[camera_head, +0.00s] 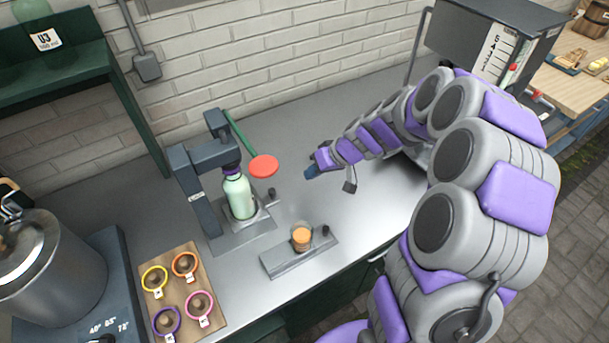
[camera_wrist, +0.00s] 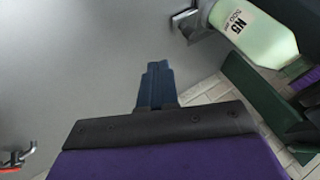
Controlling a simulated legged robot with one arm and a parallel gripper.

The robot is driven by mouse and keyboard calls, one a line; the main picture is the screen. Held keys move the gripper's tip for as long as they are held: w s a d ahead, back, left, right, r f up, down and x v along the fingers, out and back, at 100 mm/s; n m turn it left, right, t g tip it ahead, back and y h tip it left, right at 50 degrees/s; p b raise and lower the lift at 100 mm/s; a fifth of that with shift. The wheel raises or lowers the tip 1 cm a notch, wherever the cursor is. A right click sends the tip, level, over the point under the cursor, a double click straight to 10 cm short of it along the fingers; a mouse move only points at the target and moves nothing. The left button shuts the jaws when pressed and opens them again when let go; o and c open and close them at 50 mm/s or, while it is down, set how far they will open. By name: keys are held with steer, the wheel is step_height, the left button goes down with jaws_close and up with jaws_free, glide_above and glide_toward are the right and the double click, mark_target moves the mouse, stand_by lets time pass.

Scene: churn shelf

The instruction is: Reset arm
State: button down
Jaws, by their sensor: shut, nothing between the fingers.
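My gripper (camera_head: 311,172) is at the end of my grey and purple arm, over the grey metal counter (camera_head: 330,212). Its blue fingers are shut with nothing between them, and they also show in the wrist view (camera_wrist: 155,82). They point left in the head view, toward a red disc (camera_head: 264,166), and are apart from it. A pale green bottle with a purple top (camera_head: 239,196) stands left of the gripper in a dark grey stand (camera_head: 194,185). In the wrist view a pale green bottle labelled N5 (camera_wrist: 252,32) shows at the upper right.
A small metal block with an orange-brown piece (camera_head: 301,236) sits near the counter's front edge. A tray with several coloured rings (camera_head: 178,328) and a metal pot (camera_head: 45,265) stand at the left. A grey box with a scale (camera_head: 490,45) stands at the back right.

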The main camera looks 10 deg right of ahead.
steer(key=s+a+r+g+h, duration=0.1)
steer(key=s+a+r+g, duration=0.1)
steer(key=s+r, duration=0.5)
steer(key=s+a+r+g+h, duration=0.1)
steer(key=s+a+r, duration=0.1)
steer(key=s, duration=0.9)
steer(key=s+d+r+m+g+h, duration=0.1)
steer(key=s+d+m+h, duration=0.1)
steer(key=s, duration=0.7)
steer(key=s+d+r+m+h, duration=0.1)
steer(key=s+d+m+h, duration=0.1)
steer(key=s+d, duration=0.3)
steer(key=s, duration=0.4)
steer(key=shift+s+r+g+h, duration=0.25)
steer(key=shift+s+g+h, duration=0.05)
steer(key=shift+g, duration=0.1)
steer(key=shift+d, duration=0.1)
